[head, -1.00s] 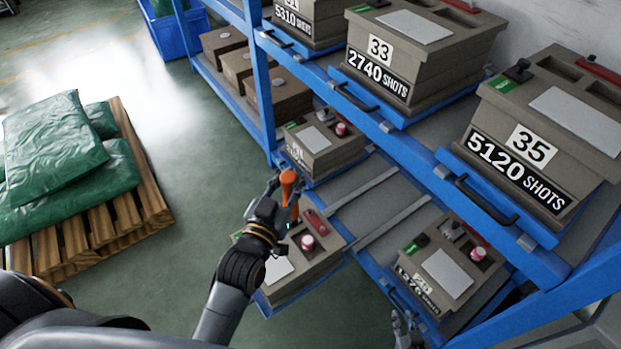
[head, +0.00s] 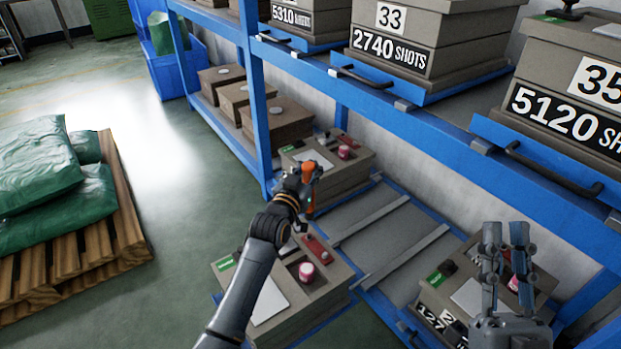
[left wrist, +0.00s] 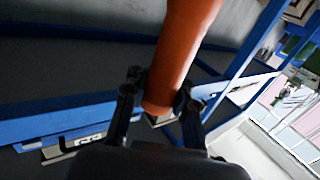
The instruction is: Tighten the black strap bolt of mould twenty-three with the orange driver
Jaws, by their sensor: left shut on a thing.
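My left gripper (head: 299,181) is shut on the orange driver (head: 309,188), held above the moulds of the lower shelf. The driver's orange handle also fills the top of the left wrist view (left wrist: 181,48), between the fingers. Below it, a mould (head: 262,312) sits pulled out towards the aisle, with a red strap (head: 318,248) and a pink-topped part (head: 306,272). My forearm covers part of its top; its number and any black bolt are hidden. My right gripper (head: 506,238) is open and empty, fingers up, in front of the lower right mould (head: 432,297). No number twenty-three is readable.
Another mould (head: 348,180) stands behind on the lower shelf. Bare rails (head: 400,255) lie between the moulds. The blue upper shelf edge (head: 440,130) carries moulds 33 (head: 420,50) and 35 (head: 570,80). A pallet (head: 125,215) with green sacks stands left; the floor between is clear.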

